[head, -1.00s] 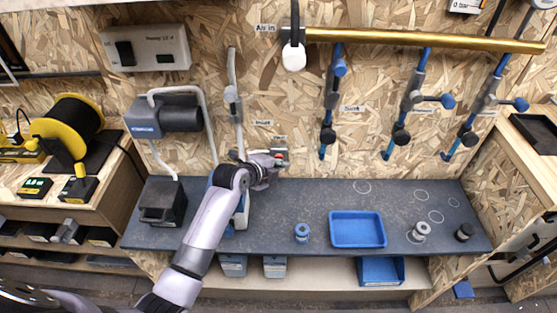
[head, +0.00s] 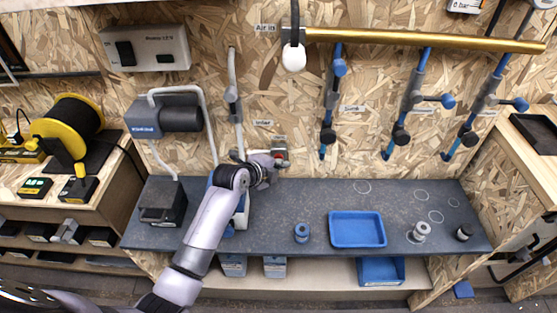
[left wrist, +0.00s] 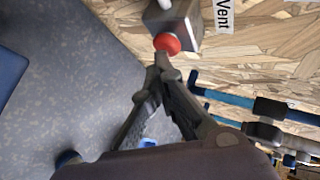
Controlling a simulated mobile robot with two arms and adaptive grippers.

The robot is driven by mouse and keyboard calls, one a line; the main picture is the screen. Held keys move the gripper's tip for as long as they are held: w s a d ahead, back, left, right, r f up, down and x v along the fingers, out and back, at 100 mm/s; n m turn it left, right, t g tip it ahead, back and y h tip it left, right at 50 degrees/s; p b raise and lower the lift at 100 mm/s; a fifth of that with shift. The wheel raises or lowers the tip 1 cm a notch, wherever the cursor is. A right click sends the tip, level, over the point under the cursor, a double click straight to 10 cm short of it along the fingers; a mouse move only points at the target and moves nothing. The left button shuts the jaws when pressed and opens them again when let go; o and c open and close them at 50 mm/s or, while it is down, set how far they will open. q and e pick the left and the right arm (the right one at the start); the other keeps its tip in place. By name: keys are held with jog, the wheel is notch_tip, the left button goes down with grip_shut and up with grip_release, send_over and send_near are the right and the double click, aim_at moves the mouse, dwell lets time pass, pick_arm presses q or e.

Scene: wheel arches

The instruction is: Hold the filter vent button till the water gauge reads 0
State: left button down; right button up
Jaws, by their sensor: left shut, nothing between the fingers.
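The red vent button (left wrist: 167,43) sits on a grey metal box (left wrist: 178,18) on the chipboard wall, beside a "Vent" label (left wrist: 224,14). In the head view the box (head: 279,144) is small and my gripper partly covers it. My left gripper (head: 276,161) is shut and empty. In the left wrist view its closed fingertips (left wrist: 162,62) are at the button's edge; I cannot tell whether they press it. A blue and white unit (head: 241,213), possibly the filter, stands mostly hidden behind my left arm. I cannot make out a water gauge reading. My right gripper is not in view.
A blue tray (head: 357,243) and a small blue fitting (head: 302,232) are on the dark bench. Blue valve pipes (head: 328,110) hang under a brass pipe (head: 430,40). A display marked "bar" (head: 466,5) is at the top right.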

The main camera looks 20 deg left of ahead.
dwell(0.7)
pick_arm(q)
jog(key=shift+s+d+p, duration=0.2)
jog(key=shift+s+p, duration=0.5)
jog(key=shift+s, duration=0.2)
jog(key=s+p, duration=0.1)
jog(key=s, duration=0.1)
jog(key=s+d+p, duration=0.1)
jog(key=s+p, duration=0.1)
jog(key=shift+s+d, duration=0.2)
jog(key=shift+s, duration=0.2)
